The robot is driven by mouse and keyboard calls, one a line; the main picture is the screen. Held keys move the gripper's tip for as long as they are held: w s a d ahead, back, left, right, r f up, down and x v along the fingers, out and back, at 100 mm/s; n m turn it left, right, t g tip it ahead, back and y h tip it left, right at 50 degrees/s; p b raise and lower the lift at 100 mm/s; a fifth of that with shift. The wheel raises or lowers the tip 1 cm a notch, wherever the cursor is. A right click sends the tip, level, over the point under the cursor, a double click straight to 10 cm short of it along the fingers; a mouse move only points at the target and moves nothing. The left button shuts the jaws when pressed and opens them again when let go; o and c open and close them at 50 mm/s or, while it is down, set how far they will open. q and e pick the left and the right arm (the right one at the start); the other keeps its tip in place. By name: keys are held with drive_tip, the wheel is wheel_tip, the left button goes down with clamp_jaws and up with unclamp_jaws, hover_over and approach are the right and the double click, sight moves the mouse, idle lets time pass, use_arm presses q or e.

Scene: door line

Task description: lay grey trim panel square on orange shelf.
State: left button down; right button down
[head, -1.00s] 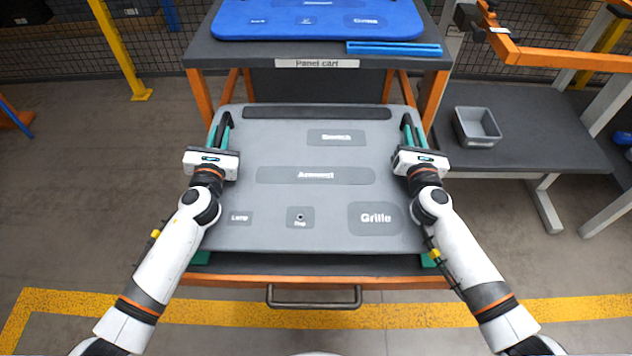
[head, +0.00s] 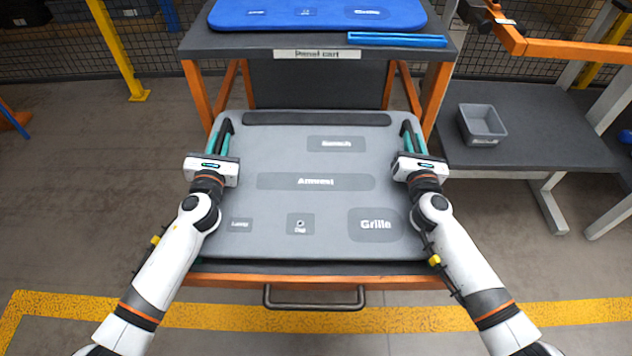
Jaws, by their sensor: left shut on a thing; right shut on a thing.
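The grey trim panel (head: 285,222) lies flat over the lower orange shelf (head: 225,280) of the panel cart, its front edge roughly parallel to the shelf's orange front rail. A thin dark strip of shelf shows in front of it. I cannot tell whether the panel touches the shelf or hangs just above it. My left gripper (head: 221,138) is shut on the panel's left edge, and my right gripper (head: 409,138) is shut on its right edge. The panel hides most of the shelf.
A blue panel (head: 300,18) and blue bars (head: 397,40) lie on the cart's top deck (head: 230,43), above the shelf's back. A handle (head: 314,305) sticks out in front. A grey bin (head: 482,123) stands on a dark bench (head: 540,140) at the right.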

use_arm(q)
drive_tip(key=shift+f+b, duration=0.45)
drive_tip(key=shift+f, duration=0.2)
use_arm(e)
drive_tip(key=shift+w+d+f, duration=0.1)
drive_tip(key=shift+d+f, duration=0.05)
drive_tip(key=shift+f, duration=0.35)
use_arm(q)
drive_tip(key=c, duration=1.7)
unclamp_jaws()
drive_tip(key=shift+f, duration=0.1)
use_arm(e)
drive_tip(key=c, duration=1.7)
unclamp_jaws()
drive_tip(key=shift+f, duration=0.1)
use_arm(q)
drive_tip(key=o, duration=0.4)
drive_tip(key=shift+s, duration=0.1)
drive_tip(key=shift+c, duration=0.2)
use_arm(e)
drive_tip(key=o, duration=0.4)
drive_tip(key=shift+c, duration=0.2)
